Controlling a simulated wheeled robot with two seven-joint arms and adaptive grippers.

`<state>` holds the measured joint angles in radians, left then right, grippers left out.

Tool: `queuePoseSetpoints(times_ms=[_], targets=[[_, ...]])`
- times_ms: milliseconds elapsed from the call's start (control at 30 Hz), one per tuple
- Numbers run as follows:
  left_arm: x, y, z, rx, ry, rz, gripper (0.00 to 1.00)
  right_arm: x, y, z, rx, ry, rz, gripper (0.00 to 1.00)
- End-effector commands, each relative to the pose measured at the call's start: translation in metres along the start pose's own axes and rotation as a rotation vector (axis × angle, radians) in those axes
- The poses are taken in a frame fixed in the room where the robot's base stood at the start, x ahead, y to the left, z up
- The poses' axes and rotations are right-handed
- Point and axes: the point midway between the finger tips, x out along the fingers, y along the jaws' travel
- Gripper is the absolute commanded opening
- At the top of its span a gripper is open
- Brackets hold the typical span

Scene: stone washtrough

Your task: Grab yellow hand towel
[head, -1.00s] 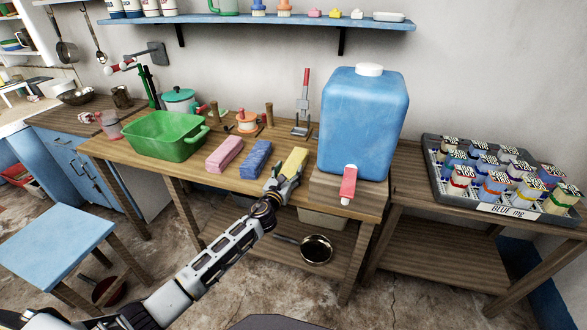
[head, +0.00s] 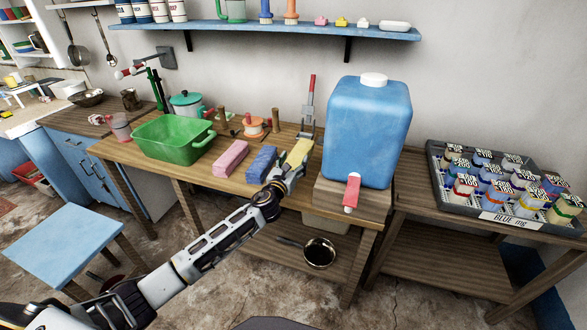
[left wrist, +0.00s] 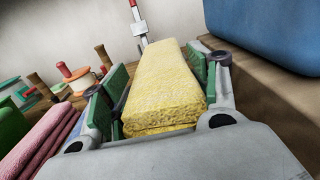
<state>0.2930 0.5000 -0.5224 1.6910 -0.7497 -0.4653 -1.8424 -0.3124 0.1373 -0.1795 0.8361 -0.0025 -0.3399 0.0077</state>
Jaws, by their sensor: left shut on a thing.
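The yellow hand towel (head: 299,152) is a folded block at the front of the wooden table, between the blue towel and the blue water tank. My left gripper (head: 289,168) reaches it from the front and is shut on its near end. In the left wrist view the towel (left wrist: 164,85) lies lengthwise between the two green-padded fingers (left wrist: 160,92), one on each side. Its far end points toward the wall. I cannot tell whether it is lifted off the table. My right gripper is not in view.
A blue towel (head: 261,164) and a pink towel (head: 231,159) lie to the left, beside a green basin (head: 172,138). The blue tank (head: 368,133) with a red tap (head: 352,192) stands close on the right. A blue stool (head: 62,245) is at lower left.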

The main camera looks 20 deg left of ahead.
Motion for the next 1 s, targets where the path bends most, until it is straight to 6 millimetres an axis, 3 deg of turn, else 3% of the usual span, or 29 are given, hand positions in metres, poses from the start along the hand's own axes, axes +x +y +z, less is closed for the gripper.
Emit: queuePoseSetpoints(times_ms=[100, 300, 1000], targets=[[0.000, 0.001, 0.017, 0.002, -0.002, 0.000, 0.33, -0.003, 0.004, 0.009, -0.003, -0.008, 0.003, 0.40], [0.000, 0.000, 0.028, 0.002, 0.000, 0.000, 0.33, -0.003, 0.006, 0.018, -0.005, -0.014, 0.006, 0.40], [-0.002, -0.001, 0.027, 0.000, 0.001, 0.000, 0.33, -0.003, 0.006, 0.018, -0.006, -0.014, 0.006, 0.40]])
